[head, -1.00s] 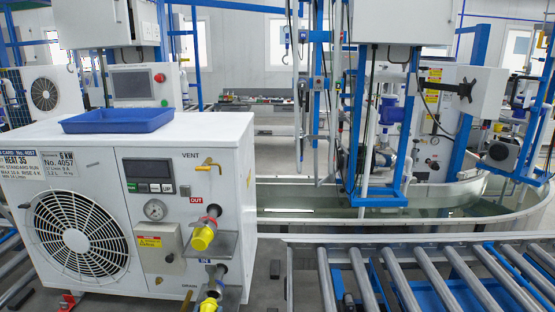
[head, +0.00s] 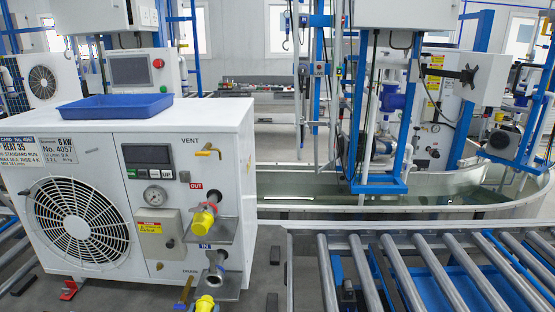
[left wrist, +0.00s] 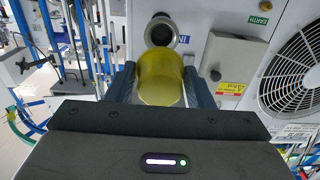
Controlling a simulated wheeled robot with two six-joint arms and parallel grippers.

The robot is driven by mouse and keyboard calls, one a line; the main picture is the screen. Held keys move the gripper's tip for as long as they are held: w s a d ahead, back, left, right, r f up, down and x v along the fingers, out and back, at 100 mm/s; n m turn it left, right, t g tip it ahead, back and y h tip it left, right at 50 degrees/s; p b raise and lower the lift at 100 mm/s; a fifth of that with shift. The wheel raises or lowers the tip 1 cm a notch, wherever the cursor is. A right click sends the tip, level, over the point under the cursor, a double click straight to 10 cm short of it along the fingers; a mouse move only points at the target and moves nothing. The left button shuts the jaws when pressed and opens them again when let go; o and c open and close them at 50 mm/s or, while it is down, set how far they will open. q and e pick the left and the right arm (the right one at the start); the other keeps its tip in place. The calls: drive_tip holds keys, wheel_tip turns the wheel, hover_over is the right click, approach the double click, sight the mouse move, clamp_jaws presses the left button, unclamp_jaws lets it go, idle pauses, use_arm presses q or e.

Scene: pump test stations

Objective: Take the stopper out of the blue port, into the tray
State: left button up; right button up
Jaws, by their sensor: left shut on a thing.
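The yellow stopper (left wrist: 162,80) is between the two dark fingers of my left gripper (left wrist: 162,74), which is shut on it. The blue port (left wrist: 160,31), beside the blue IN label, shows its round metal end bare, and the stopper is off it, just in front. In the head view the stopper (head: 205,303) is at the bottom edge, below the port's metal end (head: 214,278); the gripper hardly shows there. The blue tray (head: 114,108) lies empty on top of the white unit. My right gripper is in neither view.
Another yellow stopper (head: 203,218) sits on the red OUT port, above the blue one. Metal brackets (head: 228,229) stick out beside the ports. A brass vent valve (head: 208,150) juts from the front panel. A roller conveyor (head: 400,270) stands to the right.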

use_arm(q)
drive_tip(key=s+r, duration=0.4)
drive_tip(key=s, duration=0.3)
drive_tip(key=s+a+r, duration=0.1)
drive_tip(key=s+r, duration=0.3)
drive_tip(key=s, duration=0.3)
drive_tip(key=shift+s+r+y, duration=0.3)
drive_tip(key=shift+r, duration=0.05)
drive_tip(key=shift+a, duration=0.2)
